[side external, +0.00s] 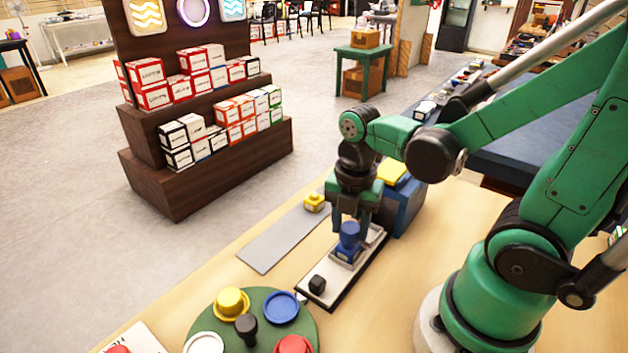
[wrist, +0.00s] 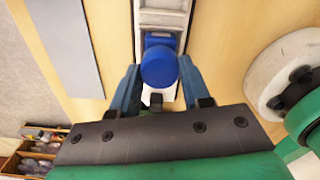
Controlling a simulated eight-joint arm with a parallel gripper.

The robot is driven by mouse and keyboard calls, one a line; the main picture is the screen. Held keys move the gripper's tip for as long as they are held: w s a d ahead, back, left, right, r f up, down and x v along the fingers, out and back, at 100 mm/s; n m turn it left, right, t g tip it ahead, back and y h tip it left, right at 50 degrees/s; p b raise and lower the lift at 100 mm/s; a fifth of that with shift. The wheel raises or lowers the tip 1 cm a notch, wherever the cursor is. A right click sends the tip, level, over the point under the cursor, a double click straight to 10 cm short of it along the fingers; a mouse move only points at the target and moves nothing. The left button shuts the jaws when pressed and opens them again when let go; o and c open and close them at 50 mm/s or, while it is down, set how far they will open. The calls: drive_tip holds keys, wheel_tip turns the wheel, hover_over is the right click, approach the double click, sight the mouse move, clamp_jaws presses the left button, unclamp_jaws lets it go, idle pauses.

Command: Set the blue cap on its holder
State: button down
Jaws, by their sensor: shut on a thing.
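The blue cap (side external: 349,241) is between the fingers of my gripper (side external: 350,222), which is shut on it. In the wrist view the cap (wrist: 158,66) shows as a round blue top between the two fingertips (wrist: 158,82). A blue square-based piece (side external: 346,254) is directly below the cap, on a narrow white-topped board (side external: 322,285); I cannot tell whether cap and piece touch. A round green stand (side external: 250,338) in front carries a bare blue disc (side external: 281,307). Frames do not label which is the holder.
The green stand also has a yellow piece (side external: 231,302), a white disc (side external: 204,343), a red piece (side external: 293,345) and a black centre knob (side external: 246,327). A yellow-topped blue box (side external: 399,202) stands behind right.

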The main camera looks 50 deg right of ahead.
drive_tip(key=shift+f, duration=0.5)
idle(0.8)
drive_tip(key=shift+c, duration=1.6)
unclamp_jaws()
drive_tip(key=shift+o, duration=0.2)
drive_tip(key=shift+o, duration=1.4)
drive_tip(key=shift+r, duration=0.1)
drive_tip(key=shift+r, duration=3.65)
